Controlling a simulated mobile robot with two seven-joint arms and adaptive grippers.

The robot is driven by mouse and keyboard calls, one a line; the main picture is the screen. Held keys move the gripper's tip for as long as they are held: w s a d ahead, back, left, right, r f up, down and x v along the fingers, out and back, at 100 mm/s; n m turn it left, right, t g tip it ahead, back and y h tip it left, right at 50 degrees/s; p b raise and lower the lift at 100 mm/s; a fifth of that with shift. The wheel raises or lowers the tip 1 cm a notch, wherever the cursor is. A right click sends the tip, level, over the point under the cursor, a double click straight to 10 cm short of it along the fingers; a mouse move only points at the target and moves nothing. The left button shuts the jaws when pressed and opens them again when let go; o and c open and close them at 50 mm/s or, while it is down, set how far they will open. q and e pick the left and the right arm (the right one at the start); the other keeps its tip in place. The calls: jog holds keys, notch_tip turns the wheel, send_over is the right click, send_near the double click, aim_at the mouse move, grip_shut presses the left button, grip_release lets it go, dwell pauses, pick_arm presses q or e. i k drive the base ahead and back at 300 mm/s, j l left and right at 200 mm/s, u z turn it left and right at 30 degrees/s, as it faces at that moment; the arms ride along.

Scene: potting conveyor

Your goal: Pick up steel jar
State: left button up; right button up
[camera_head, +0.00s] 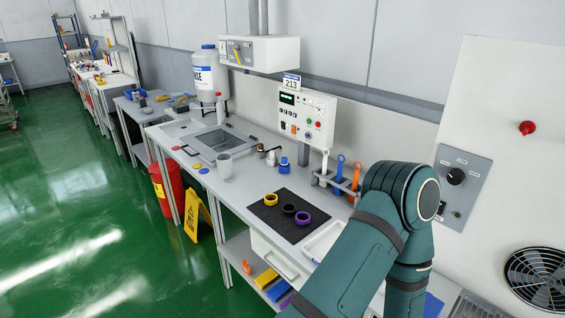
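A light grey, open-topped cylindrical jar (225,168) stands upright on the workbench, just in front of the sink; it looks like the steel jar. Nothing touches it. One of my teal arms rises from the lower right and bends over the right end of the bench, well to the right of the jar. Its gripper is not visible, and neither is my other gripper.
A blue-capped bottle (284,166) and small dark-topped bottles (261,151) stand right of the jar. A black mat (275,228) holds yellow, black and purple rings. The sink (207,143), a tool rack (337,186) and a white tray (323,240) take up bench space.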

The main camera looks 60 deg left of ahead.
aim_at(221, 166)
jog(key=u, duration=2.5)
jog(key=i+j+z, duration=0.15)
jog(key=i+j, duration=0.85)
jog(key=j, duration=0.1)
